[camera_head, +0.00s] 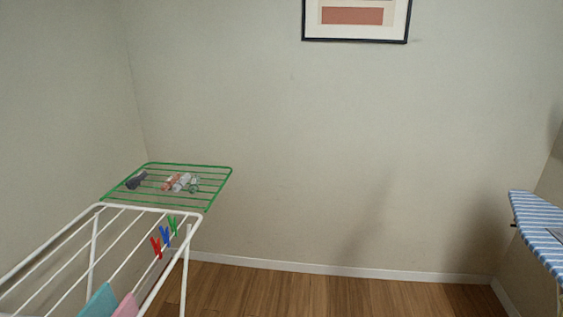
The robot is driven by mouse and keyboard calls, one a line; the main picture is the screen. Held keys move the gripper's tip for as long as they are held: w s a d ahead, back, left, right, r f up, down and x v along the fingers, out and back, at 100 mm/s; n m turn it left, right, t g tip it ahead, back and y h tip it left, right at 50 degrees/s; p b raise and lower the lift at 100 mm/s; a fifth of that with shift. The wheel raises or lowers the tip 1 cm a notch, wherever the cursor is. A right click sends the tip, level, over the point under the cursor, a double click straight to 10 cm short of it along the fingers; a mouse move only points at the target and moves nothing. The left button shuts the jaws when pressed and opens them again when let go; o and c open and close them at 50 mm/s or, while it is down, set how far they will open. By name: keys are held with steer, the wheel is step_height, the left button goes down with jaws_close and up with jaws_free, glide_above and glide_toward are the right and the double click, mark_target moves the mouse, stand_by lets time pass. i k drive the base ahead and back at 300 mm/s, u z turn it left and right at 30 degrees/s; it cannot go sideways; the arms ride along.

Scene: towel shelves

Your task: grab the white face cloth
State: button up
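Several small items, which look like rolled cloths, lie on a green wire rack (216,182) at the left. A whitish one (182,182) lies near the middle of the rack and may be the white face cloth; it is too small to tell for certain. A reddish-pink one (169,182) is on its left and a small greenish-white item (194,185) is on its right. A dark grey one (136,180) lies apart at the rack's left side. My gripper is not in view.
A white drying rack (150,208) stands at the lower left, with red, blue and green clothespins and a teal cloth (99,302) and pink cloth (126,306). An ironing board (537,218) with a striped cover is at the right. The wooden floor (330,295) between them is clear.

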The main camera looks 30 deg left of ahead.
mark_target(177, 188)
steer(key=u, duration=0.5)
steer(key=i, duration=1.45)
steer(key=u, duration=0.85)
